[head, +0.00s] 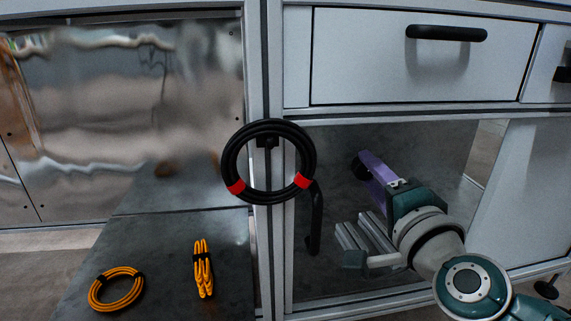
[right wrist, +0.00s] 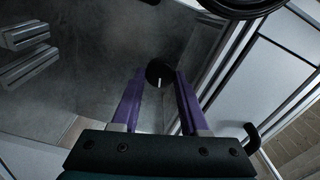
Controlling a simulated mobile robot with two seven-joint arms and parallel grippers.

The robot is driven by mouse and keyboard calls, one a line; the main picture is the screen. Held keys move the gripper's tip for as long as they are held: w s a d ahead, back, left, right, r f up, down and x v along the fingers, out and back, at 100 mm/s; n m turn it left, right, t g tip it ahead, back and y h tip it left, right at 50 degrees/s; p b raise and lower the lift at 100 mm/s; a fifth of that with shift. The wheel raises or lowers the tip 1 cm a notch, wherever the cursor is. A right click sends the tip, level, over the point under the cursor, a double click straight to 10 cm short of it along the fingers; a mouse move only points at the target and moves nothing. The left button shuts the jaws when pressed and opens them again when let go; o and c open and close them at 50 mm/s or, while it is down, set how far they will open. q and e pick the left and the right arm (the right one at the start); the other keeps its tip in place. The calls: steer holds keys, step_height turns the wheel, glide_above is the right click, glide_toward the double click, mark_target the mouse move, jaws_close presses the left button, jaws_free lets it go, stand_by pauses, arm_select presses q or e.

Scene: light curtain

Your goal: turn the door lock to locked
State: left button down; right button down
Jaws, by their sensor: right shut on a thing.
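The door lock is a small round black knob (right wrist: 158,70) on the dark see-through door panel (head: 330,150). A short white line on it shows in the right wrist view, close to upright in that picture. My right gripper (right wrist: 160,80) has its two purple fingers on either side of the knob and is shut on it. In the head view the right gripper (head: 368,166) reaches the panel from the lower right. The knob (head: 359,170) is partly hidden there by the purple finger. My left gripper is not in view.
A black cable coil (head: 229,160) with red bands hangs on the frame post left of the door. A black door handle (head: 316,220) stands below it. A drawer with a black handle (head: 445,33) is above. Orange cable coils (head: 96,297) lie at the lower left.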

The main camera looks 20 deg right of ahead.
steer(key=shift+m, duration=1.6)
steer(key=shift+c, duration=2.2)
jaws_free()
steer(key=shift+s+a, duration=0.1)
steer(key=shift+s, duration=0.25)
steer(key=p+v, duration=0.2)
steer(key=v, duration=0.7)
